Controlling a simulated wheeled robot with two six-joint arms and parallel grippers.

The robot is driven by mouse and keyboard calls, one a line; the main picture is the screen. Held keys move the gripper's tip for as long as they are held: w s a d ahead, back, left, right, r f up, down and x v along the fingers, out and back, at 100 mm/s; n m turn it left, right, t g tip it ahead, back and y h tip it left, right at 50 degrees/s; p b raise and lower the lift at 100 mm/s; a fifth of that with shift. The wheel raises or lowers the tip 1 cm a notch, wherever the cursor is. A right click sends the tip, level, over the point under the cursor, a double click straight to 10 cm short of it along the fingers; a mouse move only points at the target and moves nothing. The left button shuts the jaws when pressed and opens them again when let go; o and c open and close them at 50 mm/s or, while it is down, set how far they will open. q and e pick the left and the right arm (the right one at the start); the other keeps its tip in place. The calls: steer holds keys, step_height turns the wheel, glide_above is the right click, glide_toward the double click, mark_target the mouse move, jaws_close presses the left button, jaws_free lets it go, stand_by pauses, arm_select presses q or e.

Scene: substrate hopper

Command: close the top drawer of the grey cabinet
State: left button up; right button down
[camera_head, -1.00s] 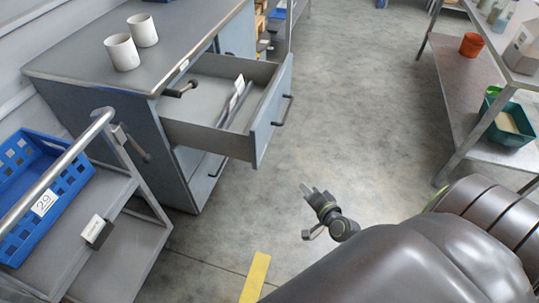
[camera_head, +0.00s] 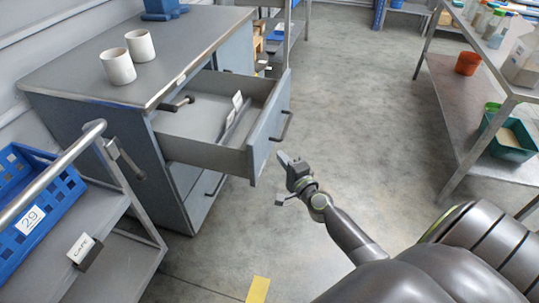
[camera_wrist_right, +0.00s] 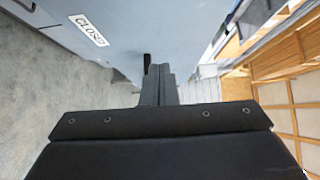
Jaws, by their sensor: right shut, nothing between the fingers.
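The grey cabinet (camera_head: 213,43) stands at the left in the head view. Its top drawer (camera_head: 205,158) is pulled well out, and its blue-grey front panel (camera_head: 262,135) has a dark bar handle (camera_head: 284,126). My right gripper (camera_head: 283,158) is shut and empty, just right of the front panel's lower near corner. In the right wrist view its closed fingers (camera_wrist_right: 158,85) show beside a blue-grey surface with a "CLOSE" label (camera_wrist_right: 88,30). I cannot tell whether they touch it. My left gripper is not in view.
Two white cups (camera_head: 118,67) stand on the cabinet top. White-labelled upright pieces (camera_head: 236,105) lie in the drawer. A trolley (camera_head: 100,215) with a blue crate (camera_head: 62,195) is at the near left, and a shelf table (camera_head: 455,85) is at the right. The floor between is clear.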

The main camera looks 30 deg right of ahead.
steer(key=w+a, duration=0.2)
steer(key=w, duration=0.1)
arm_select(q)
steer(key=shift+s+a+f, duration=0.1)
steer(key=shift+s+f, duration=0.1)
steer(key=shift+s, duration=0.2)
arm_select(e)
steer(key=shift+w+a, duration=0.25)
steer(key=shift+w, duration=0.05)
steer(key=shift+a, duration=0.1)
